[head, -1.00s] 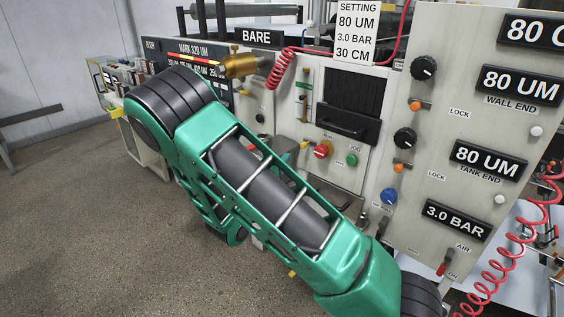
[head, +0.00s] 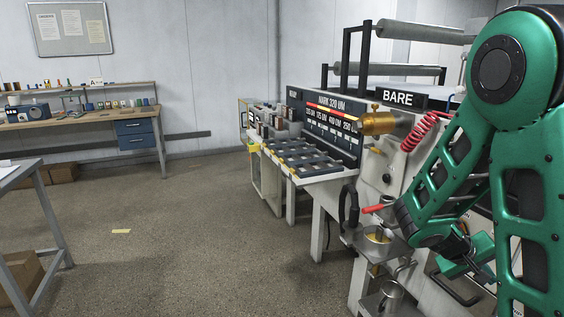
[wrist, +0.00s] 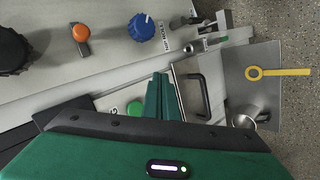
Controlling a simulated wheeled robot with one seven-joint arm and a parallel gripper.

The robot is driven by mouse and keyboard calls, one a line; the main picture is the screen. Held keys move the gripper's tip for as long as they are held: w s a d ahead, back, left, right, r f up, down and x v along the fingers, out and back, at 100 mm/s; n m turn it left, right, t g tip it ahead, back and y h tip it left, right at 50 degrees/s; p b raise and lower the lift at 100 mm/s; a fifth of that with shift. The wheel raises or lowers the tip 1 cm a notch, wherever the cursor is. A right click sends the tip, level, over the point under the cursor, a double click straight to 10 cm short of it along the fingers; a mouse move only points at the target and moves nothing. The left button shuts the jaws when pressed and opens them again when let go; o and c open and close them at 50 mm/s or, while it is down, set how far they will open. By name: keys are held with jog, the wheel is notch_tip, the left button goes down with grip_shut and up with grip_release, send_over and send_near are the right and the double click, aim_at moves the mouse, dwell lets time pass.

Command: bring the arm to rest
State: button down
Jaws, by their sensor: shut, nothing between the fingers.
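My green arm (head: 510,70) fills the right side of the head view, folded in front of the coating machine (head: 392,175). Its lower end hangs beside the machine's front. My gripper (wrist: 163,98) shows in the wrist view with its green fingers together and nothing between them. Behind the fingers is the machine's light panel with a blue knob (wrist: 142,27), an orange knob (wrist: 81,33) and a green button (wrist: 135,108). A black handle (wrist: 192,95) is close to the right of the fingers; I cannot tell the gap.
A brass fitting (head: 378,123) and a red coiled hose (head: 424,131) are left of my arm. A pot (head: 377,240) stands on a low shelf nearby. A workbench (head: 80,118) is at the back left, and a table (head: 22,172) at the left edge. The floor (head: 190,225) between is mostly clear.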

jog(key=s+a+r+m+y, duration=0.1)
jog(key=s+a+r+y, duration=0.1)
jog(key=s, duration=0.5)
jog(key=s+a+r+m+y, duration=0.2)
jog(key=s+a+y, duration=0.2)
jog(key=s+a, duration=0.2)
jog(key=s+a+r+m+y, duration=0.1)
jog(key=s+a+r+y, duration=0.1)
jog(key=s+a+y, duration=0.2)
jog(key=s+a, duration=0.1)
jog(key=s, duration=0.2)
jog(key=shift+s+r+g, duration=0.35)
jog(key=shift+s+g, duration=0.05)
jog(key=shift+a, duration=0.1)
jog(key=shift+w+f, duration=0.25)
jog(key=shift+w, duration=0.35)
